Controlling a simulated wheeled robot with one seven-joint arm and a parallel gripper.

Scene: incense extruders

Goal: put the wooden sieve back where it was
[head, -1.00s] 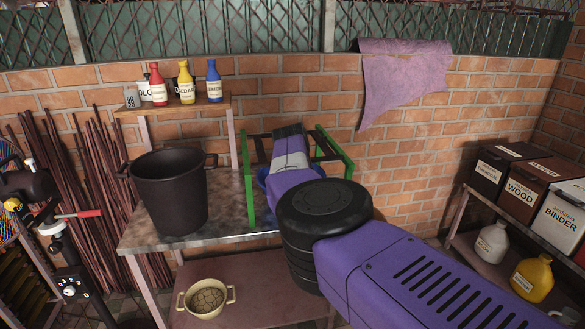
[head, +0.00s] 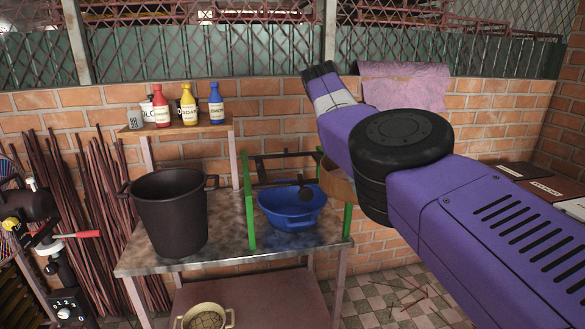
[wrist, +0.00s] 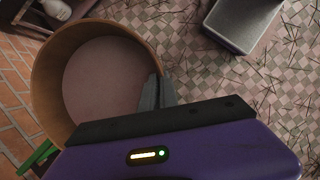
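The wooden sieve (wrist: 48,80) is a round light-brown hoop with a pale mesh, seen large in the wrist view. My gripper (wrist: 156,92) is shut on the right side of its rim, one finger inside the hoop. In the head view part of the sieve (head: 335,183) shows beside the right post of a green frame, partly behind my arm; my gripper is hidden there. The sieve is held in the air. The green frame (head: 249,215) stands on the metal table around a blue basin (head: 290,207) with a dark round object at its rim.
A large black pot (head: 168,215) stands left on the metal table (head: 225,240). A shelf (head: 185,124) with bottles is behind it. A pale strainer pot (head: 205,318) is on the lower shelf. Boxes (head: 545,187) stand at right. Floor right of the table looks mostly open.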

